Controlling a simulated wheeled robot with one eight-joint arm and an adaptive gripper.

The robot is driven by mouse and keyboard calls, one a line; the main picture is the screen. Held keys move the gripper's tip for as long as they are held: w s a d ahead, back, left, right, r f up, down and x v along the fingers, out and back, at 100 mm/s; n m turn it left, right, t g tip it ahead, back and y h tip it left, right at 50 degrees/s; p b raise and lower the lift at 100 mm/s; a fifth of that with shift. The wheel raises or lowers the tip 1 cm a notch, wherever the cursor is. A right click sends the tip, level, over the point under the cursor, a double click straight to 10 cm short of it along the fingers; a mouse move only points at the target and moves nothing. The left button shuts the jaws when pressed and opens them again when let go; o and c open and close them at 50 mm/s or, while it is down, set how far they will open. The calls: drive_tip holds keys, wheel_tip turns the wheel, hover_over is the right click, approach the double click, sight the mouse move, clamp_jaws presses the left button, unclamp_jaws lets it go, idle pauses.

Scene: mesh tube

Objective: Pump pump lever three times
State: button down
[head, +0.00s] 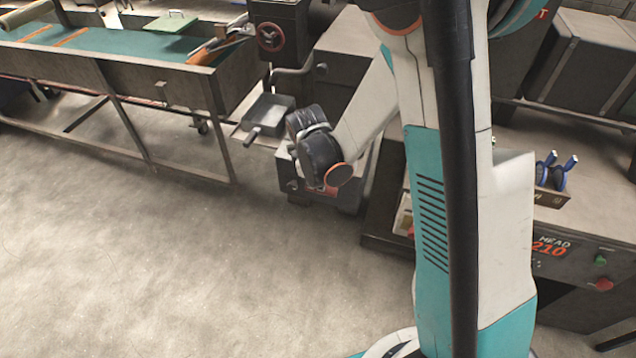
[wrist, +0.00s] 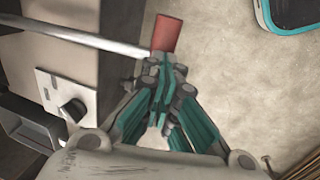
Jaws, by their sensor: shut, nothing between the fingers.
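In the wrist view, the pump lever is a pale metal rod (wrist: 85,38) ending in a red grip (wrist: 166,34). It reaches in from the upper left, beside a box-like machine. My gripper (wrist: 163,68) has its teal fingers together, with nothing seen between them. The fingertips lie at or just over the inner end of the red grip; I cannot tell whether they touch it. In the head view, my arm's wrist hangs in front of a low machine, and my fingers and the lever are hidden behind it.
In the wrist view, a black knob on a white plate (wrist: 72,108) and a dark handle (wrist: 28,122) are at left. In the head view, a small metal pan (head: 268,108) and a long conveyor table (head: 140,70) stand left. Open concrete floor lies front left.

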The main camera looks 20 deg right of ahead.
drive_tip(key=b+x, duration=0.1)
drive_tip(key=x, duration=0.1)
drive_tip(key=b+x, duration=0.1)
drive_tip(key=x, duration=0.1)
drive_tip(key=shift+s+a+f+b, duration=0.2)
drive_tip(key=shift+s+a+b, duration=0.05)
drive_tip(key=shift+s+b, duration=0.1)
drive_tip(key=shift+s+f, duration=0.3)
drive_tip(key=shift+b, duration=0.3)
drive_tip(key=p, duration=0.6)
approach(316, 190)
drive_tip(key=s+a+r, duration=0.1)
drive_tip(key=s+r, duration=0.1)
drive_tip(key=shift+s+a, duration=0.35)
drive_tip(key=shift+a, duration=0.05)
drive_tip(key=shift+r, duration=0.1)
